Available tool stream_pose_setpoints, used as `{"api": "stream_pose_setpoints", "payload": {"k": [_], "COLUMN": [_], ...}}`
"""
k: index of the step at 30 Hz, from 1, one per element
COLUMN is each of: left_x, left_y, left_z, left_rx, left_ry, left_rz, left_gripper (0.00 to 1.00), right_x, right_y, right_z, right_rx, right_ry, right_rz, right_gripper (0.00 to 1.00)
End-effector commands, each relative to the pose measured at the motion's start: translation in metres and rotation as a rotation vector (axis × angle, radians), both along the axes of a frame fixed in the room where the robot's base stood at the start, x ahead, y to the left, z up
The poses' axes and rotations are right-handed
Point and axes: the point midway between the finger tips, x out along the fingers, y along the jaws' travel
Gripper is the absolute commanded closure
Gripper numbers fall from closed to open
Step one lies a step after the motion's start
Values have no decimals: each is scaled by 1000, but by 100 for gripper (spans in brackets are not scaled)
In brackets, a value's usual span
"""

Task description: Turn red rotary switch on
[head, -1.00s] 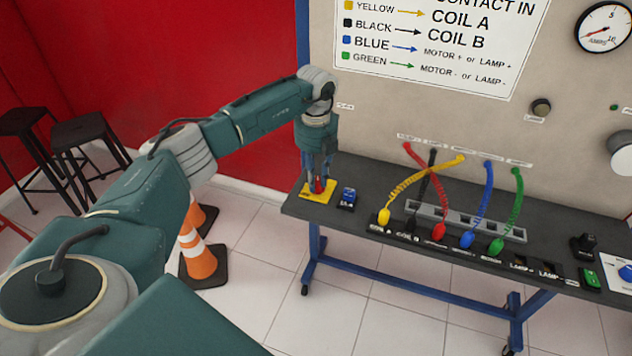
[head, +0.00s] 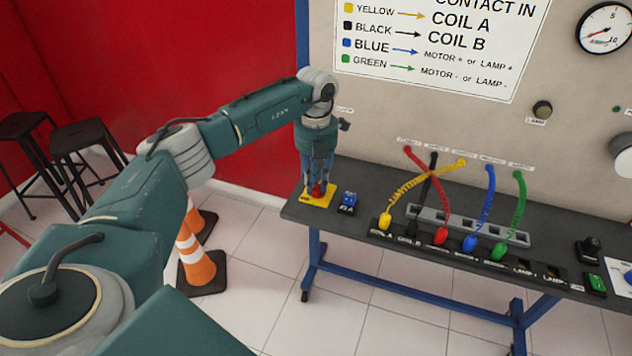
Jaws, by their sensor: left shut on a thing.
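The red rotary switch (head: 317,190) sits on a yellow plate (head: 318,201) at the left end of the dark bench top. My left gripper (head: 317,184) points straight down over it and is shut on the red knob, its fingers on either side. The fingers hide much of the knob, so its exact angle cannot be told. My right gripper is not in view.
A small blue switch (head: 348,201) stands just right of the yellow plate. Coloured plug cables run along the bench (head: 337,176) further right. An upright panel rises behind. Orange cones (head: 197,265) stand on the floor left of the bench.

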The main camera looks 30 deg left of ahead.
Motion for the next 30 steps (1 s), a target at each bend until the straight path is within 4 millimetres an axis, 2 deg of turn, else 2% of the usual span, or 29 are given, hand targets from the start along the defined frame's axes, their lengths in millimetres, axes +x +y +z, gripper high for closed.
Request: {"api": "stream_pose_setpoints", "payload": {"k": [5,6,9,20,23,30], "left_x": [1,1,1,1,1,2], "left_y": [0,0,0,0,0,0], "left_z": [2,2,1,6,19,70], "left_rx": [1,1,1,1,0,0], "left_ry": [-4,-4,-4,-3,-4,-6], "left_rz": [-1,-1,-1,0,0,1], "left_gripper": [100,76,60,60,60,60], "right_x": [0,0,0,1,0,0], "right_y": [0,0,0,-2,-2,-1], "right_z": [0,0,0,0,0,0], "right_rx": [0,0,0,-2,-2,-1], "right_ry": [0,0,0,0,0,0], "right_rz": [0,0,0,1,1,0], "right_gripper": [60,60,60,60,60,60]}}
